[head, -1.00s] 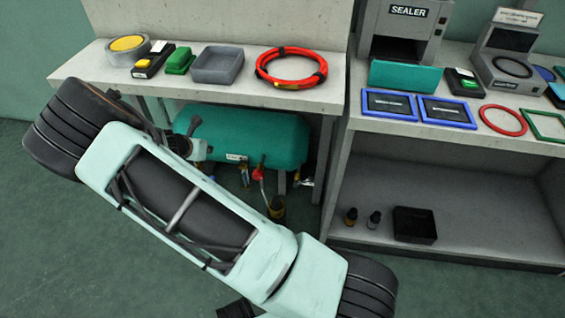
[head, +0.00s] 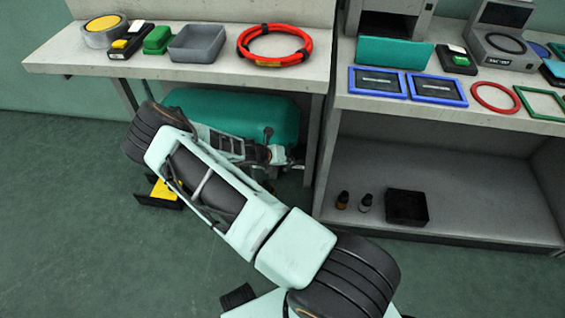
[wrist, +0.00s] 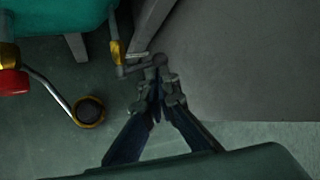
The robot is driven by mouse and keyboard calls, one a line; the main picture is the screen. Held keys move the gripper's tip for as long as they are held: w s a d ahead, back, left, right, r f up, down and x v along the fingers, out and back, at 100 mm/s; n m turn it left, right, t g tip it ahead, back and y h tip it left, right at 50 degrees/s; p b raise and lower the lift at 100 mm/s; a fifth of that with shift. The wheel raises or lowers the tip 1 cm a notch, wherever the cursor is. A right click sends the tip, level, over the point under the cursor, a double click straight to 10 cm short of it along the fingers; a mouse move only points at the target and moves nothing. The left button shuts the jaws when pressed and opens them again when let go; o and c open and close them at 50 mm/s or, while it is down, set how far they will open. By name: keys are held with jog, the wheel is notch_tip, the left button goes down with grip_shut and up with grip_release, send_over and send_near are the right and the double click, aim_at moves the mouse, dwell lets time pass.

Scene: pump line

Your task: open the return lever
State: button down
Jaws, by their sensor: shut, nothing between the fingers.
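The teal tank (head: 240,108) lies under the left bench, and its end shows at the top left of the wrist view (wrist: 55,15). In the wrist view a brass fitting (wrist: 115,50) stands by the tank, and a grey lever (wrist: 138,67) reaches right from it, ending in a rounded knob. My gripper (wrist: 158,82) is shut and empty, its fingertips just below that knob; whether they touch it I cannot tell. I see no label naming it the return lever. In the head view my arm hides the fittings.
A red part (wrist: 12,82) sits at the wrist view's left, with a bent silver pipe running toward a dark round cup (wrist: 90,110). Bench legs and a grey panel (wrist: 235,60) bound the space on the right. The bench top (head: 200,72) is close above the tank.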

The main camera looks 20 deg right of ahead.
aim_at(300, 164)
jog(key=shift+b+x, duration=0.65)
jog(key=shift+x, duration=1.55)
jog(key=shift+y, duration=0.3)
jog(key=shift+s+d+f+t, duration=0.1)
jog(key=shift+d+t, duration=0.05)
jog(key=shift+t, duration=0.15)
jog(key=shift+s+d+f+m+t+y, duration=0.15)
jog(key=shift+m+t+y, duration=0.1)
jog(key=shift+y, duration=0.2)
jog(key=shift+s+d+f+m+t+y, duration=0.15)
jog(key=shift+m+y, duration=0.1)
jog(key=shift+y, duration=0.2)
jog(key=shift+s+d+f+b, duration=0.1)
jog(key=shift+s+d+f, duration=0.2)
jog(key=shift+d+f, duration=0.3)
jog(key=shift+s+d+f+b, duration=0.15)
jog(key=shift+s+d+f, duration=0.2)
jog(key=shift+f, duration=0.4)
jog(key=shift+s+d+f+b, duration=0.1)
jog(key=shift+s+d+f, duration=0.15)
jog(key=shift+d+f, duration=0.35)
jog(key=shift+f, duration=0.15)
jog(key=shift+a, duration=0.15)
